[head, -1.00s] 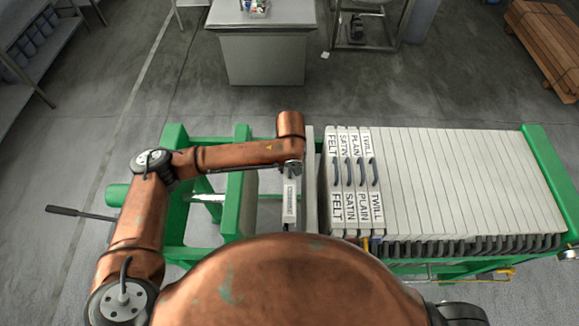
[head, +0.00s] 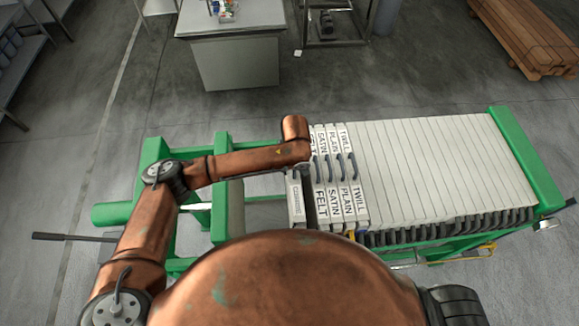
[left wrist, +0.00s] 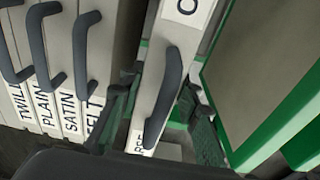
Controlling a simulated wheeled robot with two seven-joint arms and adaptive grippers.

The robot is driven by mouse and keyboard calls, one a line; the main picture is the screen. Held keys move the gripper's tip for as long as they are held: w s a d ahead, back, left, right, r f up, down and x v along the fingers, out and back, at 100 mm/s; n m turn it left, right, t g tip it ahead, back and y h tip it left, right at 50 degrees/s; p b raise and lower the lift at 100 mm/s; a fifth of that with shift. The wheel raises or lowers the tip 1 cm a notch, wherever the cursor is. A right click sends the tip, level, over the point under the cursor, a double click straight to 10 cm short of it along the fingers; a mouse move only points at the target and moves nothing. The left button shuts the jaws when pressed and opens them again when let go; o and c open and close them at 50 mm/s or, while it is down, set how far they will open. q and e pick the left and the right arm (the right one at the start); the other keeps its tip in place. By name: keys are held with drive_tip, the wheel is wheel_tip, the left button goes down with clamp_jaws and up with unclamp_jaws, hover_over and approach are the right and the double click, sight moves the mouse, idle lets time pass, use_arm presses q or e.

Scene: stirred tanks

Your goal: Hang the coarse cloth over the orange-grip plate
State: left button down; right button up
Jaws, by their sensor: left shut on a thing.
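The coarse cloth (head: 296,205) is a narrow pale panel with a dark handle, its label partly covered; it also shows in the left wrist view (left wrist: 187,12). My left gripper (left wrist: 162,112) has its fingers on either side of this panel and is shut on it; my forearm mostly hides it in the head view. The panel stands upright just left of the panel marked FELT (head: 321,205), a narrow dark gap between them in the head view. I cannot make out an orange grip in either view. My right gripper is not in view.
Panels marked SATIN (head: 334,203), PLAIN (head: 347,201) and TWILL (head: 359,199) follow to the right, then a packed row of pale plates (head: 430,170). A green frame (head: 525,160) bounds the row. Open space lies left of the coarse panel, between green crossbeams (head: 221,190).

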use_arm(q)
drive_tip(key=shift+f, duration=1.9)
drive_tip(key=c, duration=1.4)
unclamp_jaws()
drive_tip(key=shift+o, duration=0.2)
drive_tip(key=r, duration=0.4)
drive_tip(key=s+r, duration=0.1)
drive_tip(key=r, duration=0.7)
drive_tip(key=shift+s, duration=0.25)
